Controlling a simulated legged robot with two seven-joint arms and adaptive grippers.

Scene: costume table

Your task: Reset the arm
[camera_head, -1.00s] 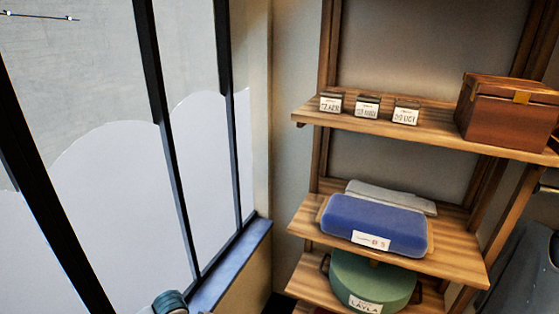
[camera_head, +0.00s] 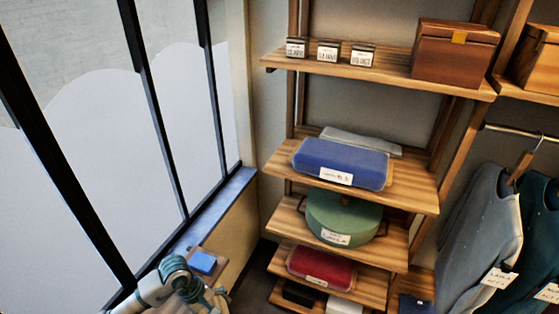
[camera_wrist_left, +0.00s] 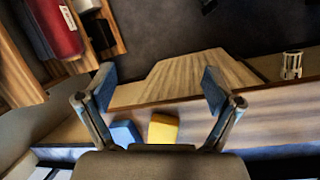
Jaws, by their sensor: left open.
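My left arm shows at the bottom left of the head view; I cannot make out its gripper jaws there. In the left wrist view my left gripper (camera_wrist_left: 158,82) is open, its two fingers spread wide with nothing between the tips. Beyond the fingers is a wooden surface (camera_wrist_left: 195,75). A blue block (camera_wrist_left: 125,133) and a yellow block (camera_wrist_left: 163,128) lie low between the fingers' bases in the picture, apart from the fingertips. In the head view a blue block (camera_head: 203,261) sits on a small wooden surface beside my arm. My right gripper is in neither view.
A wooden shelf unit (camera_head: 350,178) holds a brown box (camera_head: 453,55), small labelled boxes (camera_head: 328,51), a blue case (camera_head: 341,163), a green round case (camera_head: 343,217) and a red case (camera_head: 320,267). Clothes (camera_head: 482,225) hang at right. A window (camera_head: 90,150) stands at left.

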